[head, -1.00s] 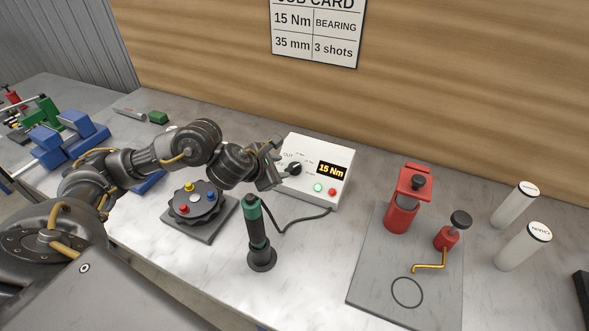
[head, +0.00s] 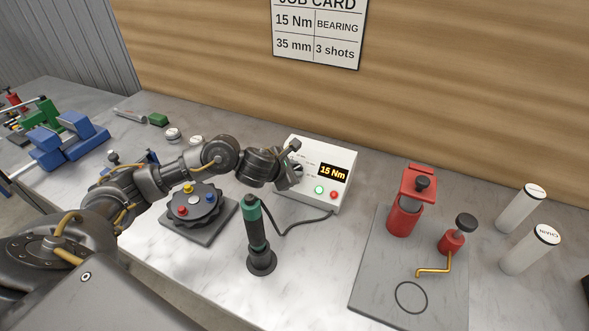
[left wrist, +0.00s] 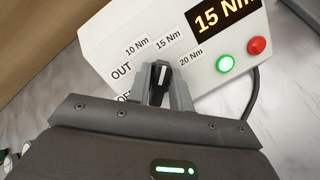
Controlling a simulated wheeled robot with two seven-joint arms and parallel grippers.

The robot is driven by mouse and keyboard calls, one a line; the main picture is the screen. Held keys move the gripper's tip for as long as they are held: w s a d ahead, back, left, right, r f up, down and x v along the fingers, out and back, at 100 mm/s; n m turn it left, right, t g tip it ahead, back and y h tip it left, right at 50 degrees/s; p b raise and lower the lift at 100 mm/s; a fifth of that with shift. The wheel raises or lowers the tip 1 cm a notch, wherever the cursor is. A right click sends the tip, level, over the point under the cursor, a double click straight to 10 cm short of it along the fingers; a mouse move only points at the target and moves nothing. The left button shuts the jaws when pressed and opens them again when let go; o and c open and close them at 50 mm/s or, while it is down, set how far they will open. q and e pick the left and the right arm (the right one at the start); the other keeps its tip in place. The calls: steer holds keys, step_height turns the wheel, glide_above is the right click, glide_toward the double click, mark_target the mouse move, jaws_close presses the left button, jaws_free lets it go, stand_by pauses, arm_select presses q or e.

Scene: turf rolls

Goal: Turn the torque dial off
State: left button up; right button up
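The torque dial (left wrist: 160,73) is a black knob with a white pointer on a white control box (head: 335,151). In the left wrist view its pointer faces roughly the 15 Nm mark, and the orange display (head: 333,172) reads 15 Nm. My left gripper (left wrist: 161,85) is at the dial, with one grey finger on each side, apparently closed on it. In the head view the left gripper (head: 297,168) covers most of the dial. The OFF label (left wrist: 124,97) is partly hidden by the gripper. My right gripper is not in view.
A green-and-black driver (head: 257,235) stands in front of the box, its cable running to it. A round base with coloured knobs (head: 194,207) sits left, under my arm. A grey plate (head: 377,283) with red tools and two white cylinders are at right.

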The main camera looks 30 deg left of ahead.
arm_select(q)
jaws_close()
